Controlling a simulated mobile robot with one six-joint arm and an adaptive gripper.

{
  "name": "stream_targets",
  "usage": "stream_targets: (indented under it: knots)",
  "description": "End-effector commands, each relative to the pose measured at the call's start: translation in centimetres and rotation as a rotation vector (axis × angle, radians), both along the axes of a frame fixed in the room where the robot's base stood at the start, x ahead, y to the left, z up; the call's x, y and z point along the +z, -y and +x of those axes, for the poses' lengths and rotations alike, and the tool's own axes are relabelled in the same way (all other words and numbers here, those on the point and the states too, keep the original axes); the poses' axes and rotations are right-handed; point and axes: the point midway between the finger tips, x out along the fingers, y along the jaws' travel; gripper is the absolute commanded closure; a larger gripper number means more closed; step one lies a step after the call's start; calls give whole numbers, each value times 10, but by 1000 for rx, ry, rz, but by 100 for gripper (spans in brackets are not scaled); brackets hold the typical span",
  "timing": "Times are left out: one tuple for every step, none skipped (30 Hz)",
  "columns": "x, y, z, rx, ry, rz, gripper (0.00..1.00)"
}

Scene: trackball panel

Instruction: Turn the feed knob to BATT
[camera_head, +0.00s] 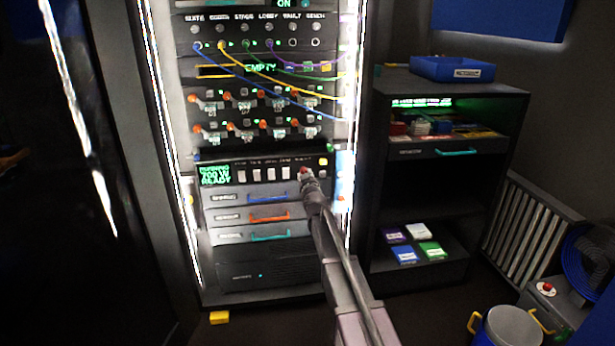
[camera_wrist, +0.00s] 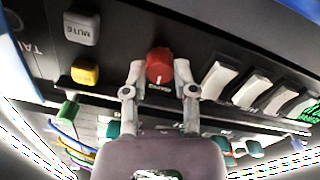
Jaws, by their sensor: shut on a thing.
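A round red knob (camera_wrist: 160,64) sits on the dark panel in the wrist view, with a white mark on its face towards my gripper. My gripper (camera_wrist: 161,78) is shut on it, one finger at each side. The small lettering beside the knob is too blurred to read, so I cannot tell which setting the mark points at. In the head view my gripper (camera_head: 306,180) reaches the right end of the panel strip, where the red knob (camera_head: 303,171) shows just above it.
White rocker switches (camera_wrist: 219,81) stand close beside the knob. Patch cables (camera_head: 275,74) hang higher on the rack. A dark shelf unit (camera_head: 437,186) stands to the right.

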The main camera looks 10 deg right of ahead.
Motion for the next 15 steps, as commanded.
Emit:
stream_targets:
  knots:
    - [1, 0, 2, -2, 4, 44, 100]
    - [1, 0, 2, -2, 4, 72, 100]
    - [1, 0, 2, -2, 4, 110, 100]
    - [1, -1, 2, -2, 4, 139, 100]
    - [1, -1, 2, -2, 3, 168, 100]
    - [1, -1, 2, -2, 3, 206, 100]
    - [1, -1, 2, -1, 4, 234, 100]
    - [1, -1, 2, -1, 4, 263, 100]
    - [1, -1, 2, -1, 4, 301, 100]
    - [1, -1, 2, -1, 4, 327, 100]
    - [1, -1, 2, -1, 4, 354, 100]
    - [1, -1, 2, -1, 3, 390, 100]
    - [1, -1, 2, -1, 3, 414, 100]
    - [1, -1, 2, -1, 3, 438, 100]
    - [1, -1, 2, -1, 3, 469, 100]
